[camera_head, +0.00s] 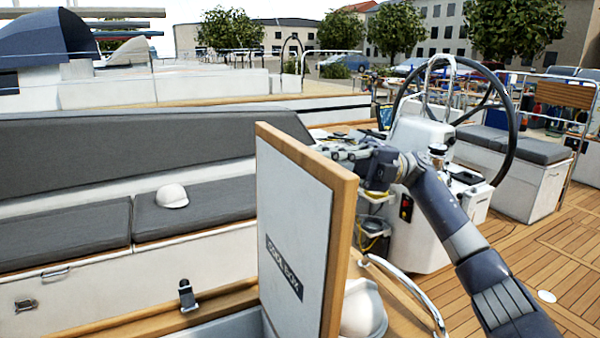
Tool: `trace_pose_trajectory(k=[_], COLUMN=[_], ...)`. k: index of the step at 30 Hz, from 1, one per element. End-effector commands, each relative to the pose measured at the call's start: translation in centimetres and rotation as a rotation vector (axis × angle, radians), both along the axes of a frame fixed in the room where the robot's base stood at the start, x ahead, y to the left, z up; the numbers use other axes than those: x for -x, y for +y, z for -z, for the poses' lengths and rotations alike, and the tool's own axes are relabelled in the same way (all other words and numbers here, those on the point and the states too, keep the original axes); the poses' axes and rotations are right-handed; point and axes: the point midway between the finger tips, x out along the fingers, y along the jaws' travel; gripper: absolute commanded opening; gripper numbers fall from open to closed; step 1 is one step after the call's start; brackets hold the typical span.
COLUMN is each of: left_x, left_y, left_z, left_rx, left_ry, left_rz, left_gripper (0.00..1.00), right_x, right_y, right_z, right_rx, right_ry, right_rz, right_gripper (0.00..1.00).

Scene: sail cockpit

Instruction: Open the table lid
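The table lid (300,225) stands upright, raised on edge. Its white inner face, with a dark label reading "COOL BOX", is turned to the left, and its edges are light wood. An open compartment shows at its lower left, beside the wooden table rim (130,328). My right arm comes in from the lower right. My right gripper (335,150) is by the upper right edge of the lid, on its far side. Its fingers are small and blend into the background, so I cannot tell whether they are open or touch the lid. My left gripper is not in view.
A small latch (187,296) stands on the table rim. A white helmet (362,308) is behind the lid near a curved metal rail (410,290). Another helmet (172,196) lies on the grey bench (70,220). The steering wheel (507,130) and pedestal stand behind my arm. Deck is clear at right.

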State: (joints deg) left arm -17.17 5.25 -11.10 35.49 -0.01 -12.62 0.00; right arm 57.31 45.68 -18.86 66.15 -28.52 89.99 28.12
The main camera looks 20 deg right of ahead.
Motion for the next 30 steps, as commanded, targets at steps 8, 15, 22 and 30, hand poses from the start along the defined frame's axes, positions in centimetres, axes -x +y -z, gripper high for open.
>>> trace_pose_trajectory(k=[8, 15, 22, 30], left_x=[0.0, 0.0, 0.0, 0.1], left_y=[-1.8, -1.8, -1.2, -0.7], left_z=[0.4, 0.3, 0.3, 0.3], left_rx=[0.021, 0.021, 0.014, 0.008], left_ry=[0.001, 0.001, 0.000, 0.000], left_rz=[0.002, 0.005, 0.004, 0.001], left_gripper=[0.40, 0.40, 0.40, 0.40], right_x=[0.0, 0.0, 0.0, 0.0], right_y=[-1.0, -1.0, -0.9, -1.0], right_z=[0.1, 0.1, 0.1, 0.2], right_rx=[-0.028, -0.027, -0.025, -0.024], right_ry=[0.000, 0.000, 0.001, 0.002], right_rz=[0.001, 0.000, 0.000, 0.000], right_gripper=[0.00, 0.00, 0.29, 0.29])
